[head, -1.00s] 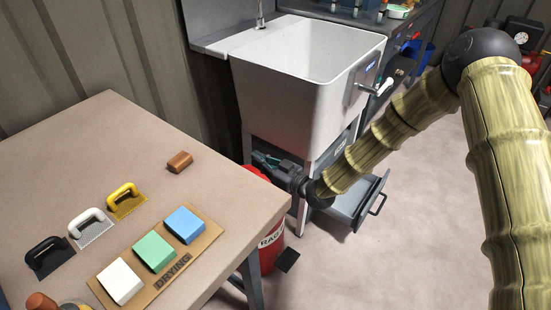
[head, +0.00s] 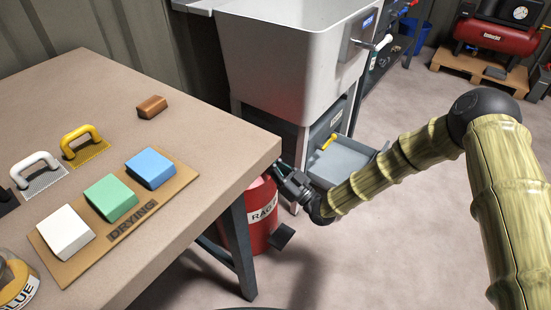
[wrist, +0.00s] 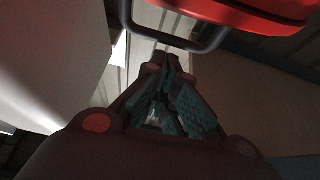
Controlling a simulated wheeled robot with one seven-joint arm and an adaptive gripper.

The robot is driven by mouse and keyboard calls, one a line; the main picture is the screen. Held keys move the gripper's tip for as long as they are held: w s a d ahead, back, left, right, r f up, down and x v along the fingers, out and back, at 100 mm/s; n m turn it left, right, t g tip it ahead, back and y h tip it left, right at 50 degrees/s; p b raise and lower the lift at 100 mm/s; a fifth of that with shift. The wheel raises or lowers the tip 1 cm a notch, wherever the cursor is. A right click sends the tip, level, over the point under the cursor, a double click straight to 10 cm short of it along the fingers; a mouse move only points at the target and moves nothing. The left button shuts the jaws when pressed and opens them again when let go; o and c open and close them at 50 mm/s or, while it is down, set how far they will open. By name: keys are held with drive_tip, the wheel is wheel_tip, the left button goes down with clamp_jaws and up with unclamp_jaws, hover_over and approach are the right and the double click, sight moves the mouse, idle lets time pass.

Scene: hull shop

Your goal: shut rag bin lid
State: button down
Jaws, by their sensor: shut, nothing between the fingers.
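The red rag bin (head: 262,230), with a partly readable "RAG" label, stands on the floor under the table's near right corner. A dark pedal (head: 281,237) sticks out at its foot. Its top is partly hidden by the table corner and my gripper, so the lid's angle is unclear in the head view. In the wrist view a red, rounded part (wrist: 265,10), seemingly the bin's lid, shows at the top right with a grey bar handle (wrist: 205,42) below it. My gripper (head: 281,168) is shut and empty beside the table corner, above the bin; its fingertips (wrist: 158,62) point towards the bar.
The table (head: 215,120) bears a drying board (head: 75,275) with coloured blocks, floats and a brown block (head: 151,107). A white sink (head: 290,65) stands behind. Below it a grey drawer (head: 340,165) is open, close to my forearm.

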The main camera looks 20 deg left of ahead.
drive_tip(key=shift+s+d+f+b, duration=0.1)
drive_tip(key=shift+f+b, duration=0.1)
drive_tip(key=shift+f, duration=0.2)
drive_tip(key=shift+d+f+b, duration=0.1)
drive_tip(key=shift+f+b, duration=0.05)
drive_tip(key=shift+f, duration=0.25)
drive_tip(key=shift+f, duration=0.15)
wheel_tip(320, 180, up, 4)
drive_tip(key=d+p, duration=0.2)
drive_tip(key=p, duration=0.1)
drive_tip(key=v, duration=0.8)
drive_tip(key=shift+s+f+p, duration=0.25)
drive_tip(key=shift+f+p, duration=0.2)
drive_tip(key=shift+f, duration=0.15)
